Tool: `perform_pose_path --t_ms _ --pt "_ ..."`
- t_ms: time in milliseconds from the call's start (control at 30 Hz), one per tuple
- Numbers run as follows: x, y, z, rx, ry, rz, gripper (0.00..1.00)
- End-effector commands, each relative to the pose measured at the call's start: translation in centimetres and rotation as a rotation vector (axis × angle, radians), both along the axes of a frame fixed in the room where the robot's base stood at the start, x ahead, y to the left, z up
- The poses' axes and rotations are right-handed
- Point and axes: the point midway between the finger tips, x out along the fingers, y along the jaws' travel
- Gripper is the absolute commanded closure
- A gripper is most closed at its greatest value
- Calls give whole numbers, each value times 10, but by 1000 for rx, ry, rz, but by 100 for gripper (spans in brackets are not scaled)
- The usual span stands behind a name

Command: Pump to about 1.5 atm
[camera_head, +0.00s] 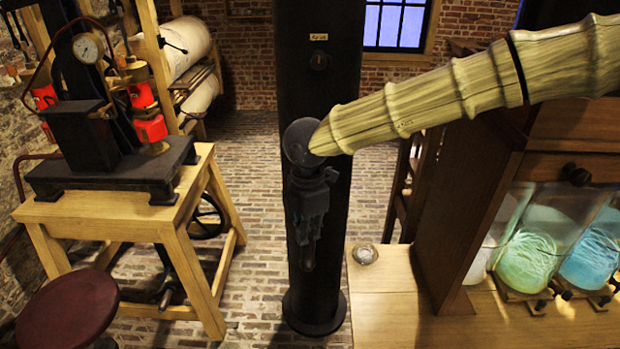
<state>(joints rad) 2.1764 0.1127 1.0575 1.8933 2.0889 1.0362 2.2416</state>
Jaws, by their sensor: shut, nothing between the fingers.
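The pump (112,150) is a dark iron machine on a pale wooden table at the left. A round white dial gauge (88,48) sits on its upper part; the needle's reading is too small to tell. Red parts (148,126) and brass fittings stand at its right side. Below the table is a dark wheel (205,216) with a crank-like rod (166,292). My gripper (308,264) hangs pointing down in the middle, dark against a dark column. It is shut and empty, right of the pump table and apart from it.
The dark column (318,90) stands on the brick floor behind my gripper. A maroon stool (70,312) is at the front left. Brick floor (255,180) lies clear between.

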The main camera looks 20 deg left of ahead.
Motion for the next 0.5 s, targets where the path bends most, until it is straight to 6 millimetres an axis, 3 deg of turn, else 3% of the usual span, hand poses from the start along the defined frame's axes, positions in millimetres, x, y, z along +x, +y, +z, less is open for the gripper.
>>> perform_pose_path --t_ms 500 --pt "0 -1 73 -1 0 0 100"
